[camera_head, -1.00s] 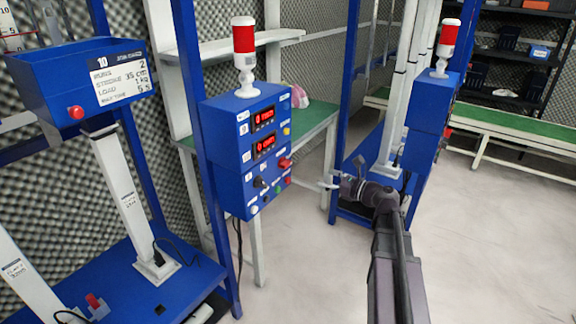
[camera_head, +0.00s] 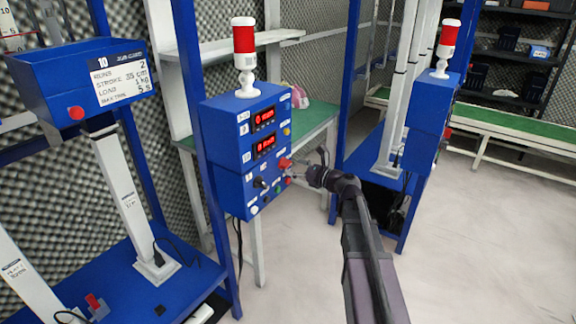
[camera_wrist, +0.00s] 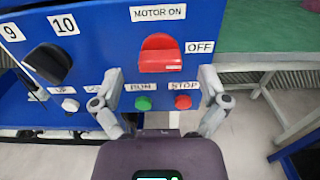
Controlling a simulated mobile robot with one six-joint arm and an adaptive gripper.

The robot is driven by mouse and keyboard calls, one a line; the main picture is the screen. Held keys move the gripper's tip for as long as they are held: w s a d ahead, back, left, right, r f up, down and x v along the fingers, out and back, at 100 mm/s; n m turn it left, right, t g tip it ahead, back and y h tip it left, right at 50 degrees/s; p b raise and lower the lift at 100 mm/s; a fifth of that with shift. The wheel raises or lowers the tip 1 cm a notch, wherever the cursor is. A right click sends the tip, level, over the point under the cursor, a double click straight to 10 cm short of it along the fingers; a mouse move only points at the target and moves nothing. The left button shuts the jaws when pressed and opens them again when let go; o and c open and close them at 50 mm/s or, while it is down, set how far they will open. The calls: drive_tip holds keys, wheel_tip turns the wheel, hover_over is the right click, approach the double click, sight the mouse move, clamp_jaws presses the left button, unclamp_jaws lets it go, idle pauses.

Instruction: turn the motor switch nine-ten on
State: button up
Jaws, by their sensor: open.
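The blue control box (camera_head: 222,150) stands on a blue post with two red displays. In the wrist view its red motor switch (camera_wrist: 160,56) sits between the labels MOTOR ON above and OFF at its right. Below it are the green RUN button (camera_wrist: 143,103) and the red STOP button (camera_wrist: 183,102). A black selector (camera_wrist: 48,64) labelled 9 and 10 is at the left. My gripper (camera_wrist: 160,108) is open and empty, its fingers on either side of the two buttons, below the switch. In the head view my gripper (camera_head: 295,172) is close to the box's lower right front.
A second blue box (camera_head: 428,112) with a red lamp stands behind at right. A green-topped table (camera_head: 312,120) is behind the box. A blue unit marked 10 (camera_head: 75,85) is at the left. The floor at right is clear.

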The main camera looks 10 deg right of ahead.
drive_tip(key=shift+x, duration=1.15)
drive_tip(key=c, duration=1.2)
